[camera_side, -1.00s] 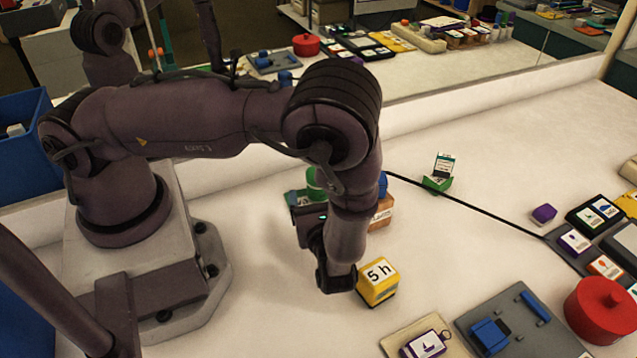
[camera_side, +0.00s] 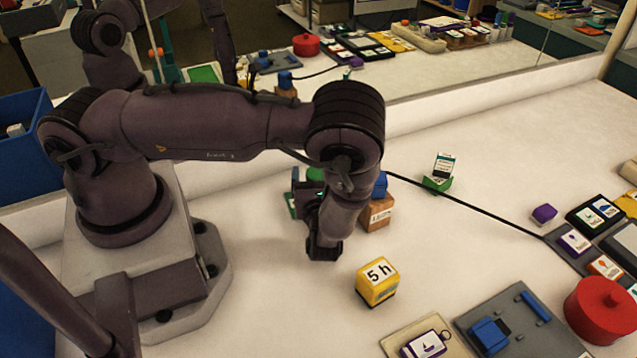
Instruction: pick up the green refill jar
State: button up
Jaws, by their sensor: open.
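A green cylindrical thing, which looks like the green refill jar (camera_side: 314,174), stands behind my wrist; only its upper part shows. A flatter green piece (camera_side: 291,205) shows at its left, and I cannot tell whether it is a base under the jar. My gripper (camera_side: 324,252) is open and points down, low over the white table, in front of the jar in this view. The fingertips are partly hidden by the hand, and I see nothing between them.
A yellow "5 h" block (camera_side: 377,281) sits right of my gripper. A brown block (camera_side: 377,213) with a blue piece (camera_side: 380,185) stands beside the jar. A black cable (camera_side: 470,208) crosses the table. A green card holder (camera_side: 437,183) stands farther back. A mirror runs behind.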

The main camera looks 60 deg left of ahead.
jog(key=c, duration=1.1)
notch_tip(320, 180, up, 9)
jog(key=shift+s, duration=0.1)
jog(key=s+f, duration=0.2)
jog(key=f, duration=0.2)
jog(key=shift+s+f, duration=0.4)
jog(key=shift+f, duration=1.95)
